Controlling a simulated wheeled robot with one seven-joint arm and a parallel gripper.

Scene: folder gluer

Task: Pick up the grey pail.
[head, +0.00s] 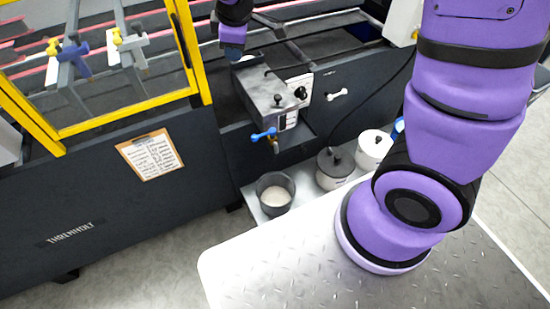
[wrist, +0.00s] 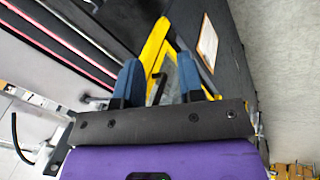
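The grey pail (head: 275,203) is an open, dark grey round container with pale contents. It stands upright on a low shelf at the foot of the machine in the head view. The wrist view does not show it. My gripper (wrist: 160,78) has two blue fingers spread apart with nothing between them. In the head view my gripper (head: 232,37) is at the top, above the machine's grey metal box and well above and behind the pail. It is not touching the pail.
A lidded grey pot (head: 333,175) and a white lidded pot (head: 374,150) stand right of the pail on the shelf (head: 257,212). The grey box (head: 268,92) has a blue-handled valve (head: 263,135) above the pail. A yellow guard frame (head: 190,45) stands left of my gripper.

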